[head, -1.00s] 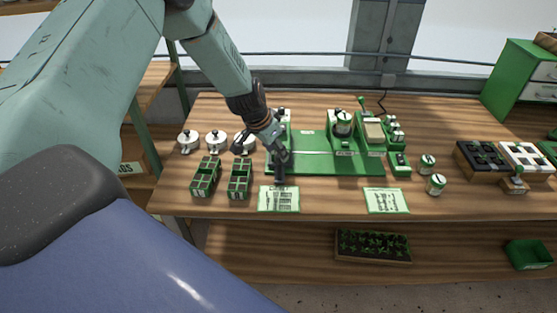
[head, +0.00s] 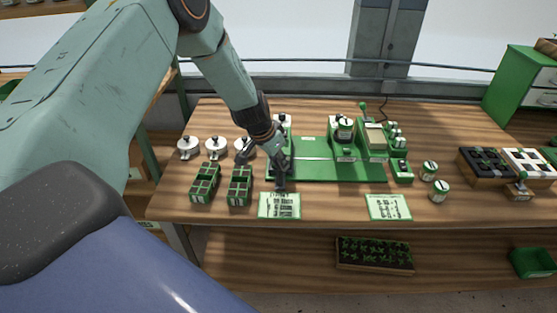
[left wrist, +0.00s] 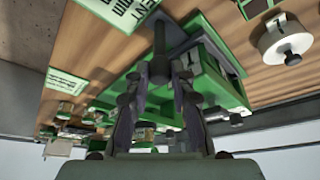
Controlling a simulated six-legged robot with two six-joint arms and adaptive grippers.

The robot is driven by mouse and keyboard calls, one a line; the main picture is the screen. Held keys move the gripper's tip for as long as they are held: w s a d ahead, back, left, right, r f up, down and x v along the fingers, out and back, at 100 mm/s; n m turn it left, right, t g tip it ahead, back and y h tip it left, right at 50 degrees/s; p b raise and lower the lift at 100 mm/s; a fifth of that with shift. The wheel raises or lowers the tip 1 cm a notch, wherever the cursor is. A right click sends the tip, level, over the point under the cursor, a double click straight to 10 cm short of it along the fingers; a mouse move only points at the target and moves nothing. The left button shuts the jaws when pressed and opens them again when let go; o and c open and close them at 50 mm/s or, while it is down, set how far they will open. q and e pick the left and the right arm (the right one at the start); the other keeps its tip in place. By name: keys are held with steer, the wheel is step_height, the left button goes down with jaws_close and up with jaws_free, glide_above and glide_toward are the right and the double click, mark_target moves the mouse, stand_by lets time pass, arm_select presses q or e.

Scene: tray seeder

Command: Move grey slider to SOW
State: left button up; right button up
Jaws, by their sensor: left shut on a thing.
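The green tray seeder (head: 330,172) stands on the wooden bench, with a flat green bed and units at its back right. My left gripper (head: 281,180) is at the seeder's front left corner, pointing down, just behind a printed card. In the left wrist view my left gripper (left wrist: 160,88) is shut on the grey slider (left wrist: 159,64), a dark grey knob on a rod between the fingers. The gripper mostly hides the slider in the head view. I cannot read a SOW mark. My right gripper is not in view.
Two green cell trays (head: 205,184) and several white lidded pots (head: 188,148) stand left of the seeder. Printed cards (head: 280,206) lie along the front edge. Small jars (head: 439,191) and black and white trays (head: 485,166) are at the right. A seedling tray (head: 374,254) is on the lower shelf.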

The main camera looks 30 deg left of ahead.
arm_select(q)
jaws_close()
steer(key=shift+d, duration=0.1)
steer(key=w+d+b, duration=0.2)
steer(key=w+d, duration=0.3)
steer(key=d, duration=0.3)
steer(key=w+d+b, duration=0.3)
steer(key=w+d, duration=0.2)
steer(key=d, duration=0.4)
steer(key=shift+w, duration=0.2)
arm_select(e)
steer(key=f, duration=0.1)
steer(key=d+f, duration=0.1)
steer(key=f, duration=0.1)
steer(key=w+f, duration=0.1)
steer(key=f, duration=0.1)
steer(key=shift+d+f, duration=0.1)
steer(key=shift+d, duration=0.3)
arm_select(q)
steer(key=shift+a, duration=0.1)
steer(key=shift+o, duration=2.2)
jaws_free()
steer(key=shift+o, duration=1.4)
